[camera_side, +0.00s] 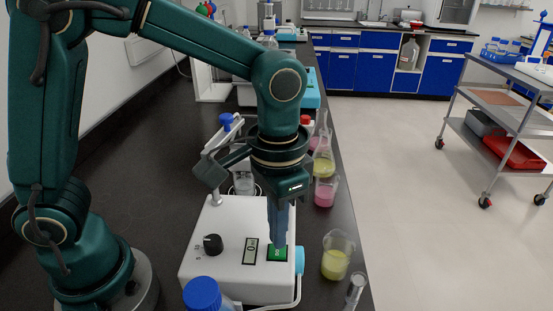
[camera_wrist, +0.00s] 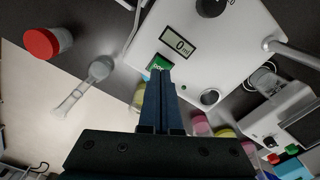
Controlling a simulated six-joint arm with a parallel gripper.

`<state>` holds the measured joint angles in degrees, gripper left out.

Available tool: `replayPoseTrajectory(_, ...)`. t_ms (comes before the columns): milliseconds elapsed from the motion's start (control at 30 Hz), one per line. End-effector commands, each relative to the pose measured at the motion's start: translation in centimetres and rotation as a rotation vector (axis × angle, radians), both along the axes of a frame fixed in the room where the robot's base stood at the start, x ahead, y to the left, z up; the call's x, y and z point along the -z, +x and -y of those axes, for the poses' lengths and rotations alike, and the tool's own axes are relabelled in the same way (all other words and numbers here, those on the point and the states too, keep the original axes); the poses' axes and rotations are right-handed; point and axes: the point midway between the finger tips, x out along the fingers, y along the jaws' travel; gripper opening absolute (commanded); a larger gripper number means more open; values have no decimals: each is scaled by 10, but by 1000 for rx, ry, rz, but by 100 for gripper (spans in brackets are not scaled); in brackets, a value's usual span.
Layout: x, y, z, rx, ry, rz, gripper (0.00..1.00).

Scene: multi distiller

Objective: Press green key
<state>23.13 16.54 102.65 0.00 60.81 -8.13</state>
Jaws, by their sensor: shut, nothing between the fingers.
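The green key (camera_side: 283,254) is on the top of a white device (camera_side: 220,275), near its right front corner, beside a small display (camera_side: 250,251). In the wrist view the key (camera_wrist: 155,62) lies by the display (camera_wrist: 180,44), which reads 0. My gripper (camera_side: 278,244) is shut and points straight down, with its tips over the key and partly covering it. In the wrist view the tips (camera_wrist: 162,73) overlap the key's lower edge. I cannot tell whether they touch it. A black dial (camera_side: 213,244) is on the left of the device.
A blue-capped bottle (camera_side: 203,293) stands at the front. A beaker of yellow liquid (camera_side: 336,262) and a beaker of pink liquid (camera_side: 325,194) stand right of the device, near the bench edge. A red-capped container (camera_wrist: 45,42) and a clear flask (camera_wrist: 92,78) show in the wrist view.

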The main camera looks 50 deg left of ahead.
Motion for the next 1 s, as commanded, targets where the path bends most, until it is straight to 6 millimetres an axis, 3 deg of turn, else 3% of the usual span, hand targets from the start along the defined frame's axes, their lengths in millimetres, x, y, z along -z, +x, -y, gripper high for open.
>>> replayPoseTrajectory(1000,9,0,0,0,1,-2,0)
